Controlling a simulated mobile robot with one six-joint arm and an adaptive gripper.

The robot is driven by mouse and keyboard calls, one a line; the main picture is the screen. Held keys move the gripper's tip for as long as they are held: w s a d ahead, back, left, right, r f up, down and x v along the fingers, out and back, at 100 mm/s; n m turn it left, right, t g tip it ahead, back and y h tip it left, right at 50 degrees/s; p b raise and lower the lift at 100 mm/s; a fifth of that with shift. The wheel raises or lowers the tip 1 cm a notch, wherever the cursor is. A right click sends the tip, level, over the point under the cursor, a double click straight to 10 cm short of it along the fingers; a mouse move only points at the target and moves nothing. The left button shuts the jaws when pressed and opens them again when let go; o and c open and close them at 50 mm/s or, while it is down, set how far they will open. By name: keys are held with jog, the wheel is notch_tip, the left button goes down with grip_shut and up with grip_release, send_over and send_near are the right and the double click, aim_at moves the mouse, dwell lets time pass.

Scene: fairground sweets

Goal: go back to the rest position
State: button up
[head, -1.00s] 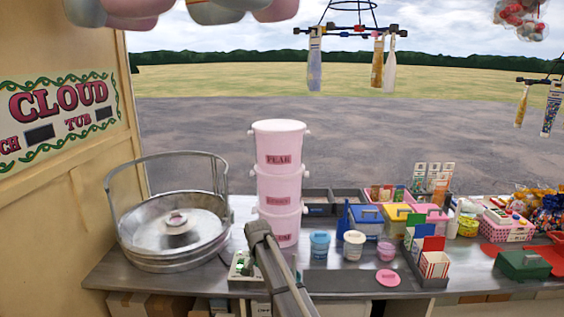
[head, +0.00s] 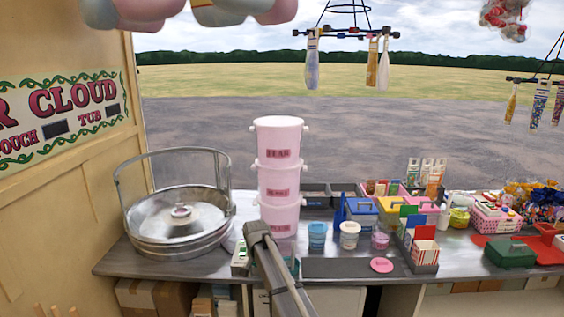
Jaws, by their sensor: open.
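My arm (head: 277,270) rises from the bottom edge of the head view, and its dark upper end is in front of the base of the pink bucket stack. My gripper itself cannot be made out in this view. The stack of three pink lidded buckets (head: 278,137) stands upright on the metal counter (head: 340,268), with red labels on the fronts. A round metal candyfloss pan (head: 180,222) with a tall wire guard sits to its left.
Tubs (head: 317,236), a pink disc (head: 381,265), a striped box (head: 425,252) and a green box (head: 510,252) stand along the counter. A sign wall (head: 60,200) closes the left. Bottles hang from a rack (head: 345,32) above. Open ground lies beyond.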

jog(key=s+d+n, duration=0.4)
jog(key=s+d, duration=2)
jog(key=s, duration=0.2)
jog(key=shift+y, duration=0.3)
